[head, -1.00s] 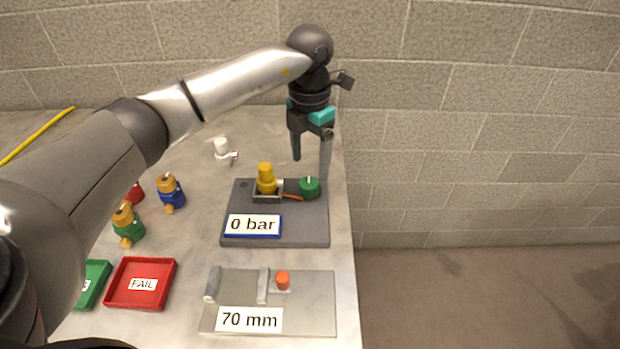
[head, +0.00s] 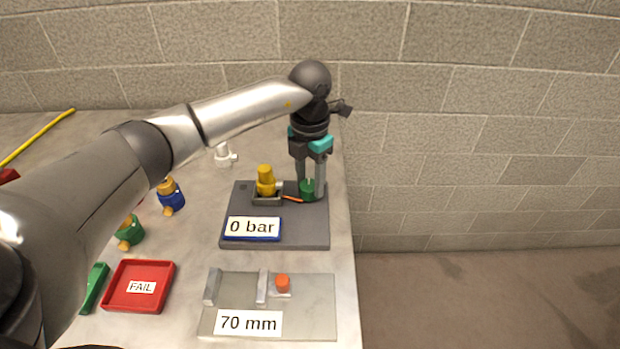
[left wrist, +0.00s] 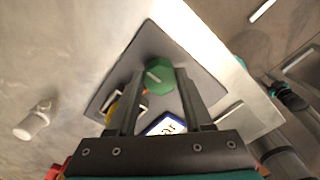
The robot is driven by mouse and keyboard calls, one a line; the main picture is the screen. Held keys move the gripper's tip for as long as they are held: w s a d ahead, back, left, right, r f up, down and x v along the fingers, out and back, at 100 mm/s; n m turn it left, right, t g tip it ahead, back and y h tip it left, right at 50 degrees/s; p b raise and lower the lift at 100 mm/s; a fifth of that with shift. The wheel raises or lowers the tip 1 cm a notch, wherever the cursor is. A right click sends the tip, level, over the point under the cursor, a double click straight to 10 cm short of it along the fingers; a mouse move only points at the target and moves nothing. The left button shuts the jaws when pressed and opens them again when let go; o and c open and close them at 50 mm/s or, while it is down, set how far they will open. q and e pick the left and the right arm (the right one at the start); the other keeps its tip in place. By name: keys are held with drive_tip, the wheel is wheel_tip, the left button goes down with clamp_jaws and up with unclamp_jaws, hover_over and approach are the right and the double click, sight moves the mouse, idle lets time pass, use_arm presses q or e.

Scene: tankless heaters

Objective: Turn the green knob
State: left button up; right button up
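The green knob (head: 307,189) sits at the back right of a dark grey plate fixture (head: 290,235) with a "0 bar" display (head: 252,228). My left gripper (head: 310,190) points down over it, with one finger on each side of the knob. In the left wrist view the knob (left wrist: 159,76), with a pale mark on top, fills the gap between the fingertips (left wrist: 160,80); they appear closed on its sides. Dark and teal parts at the right of that view (left wrist: 288,96) look like my right arm; its fingers cannot be made out.
A yellow fitting (head: 265,182) stands close left of the knob, with an orange lever between. A "70 mm" gauge plate (head: 310,310) lies in front. A red FAIL tray (head: 140,300), a blue-bodied valve (head: 171,199) and a white fitting (head: 223,156) are leftward. The table edge is close on the right.

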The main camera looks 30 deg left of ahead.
use_arm(q)
clamp_jaws()
drive_tip(key=shift+m, duration=0.4)
drive_tip(key=m+b, duration=0.1)
drive_tip(key=m, duration=0.4)
drive_tip(key=shift+m, duration=0.3)
drive_tip(key=m+b, duration=0.1)
drive_tip(key=m, duration=0.4)
drive_tip(key=shift+d+m, duration=0.1)
drive_tip(key=shift+m, duration=0.2)
drive_tip(key=shift+r, duration=0.1)
drive_tip(key=o, duration=0.6)
unclamp_jaws()
drive_tip(key=shift+s, duration=0.1)
drive_tip(key=shift+c, duration=0.2)
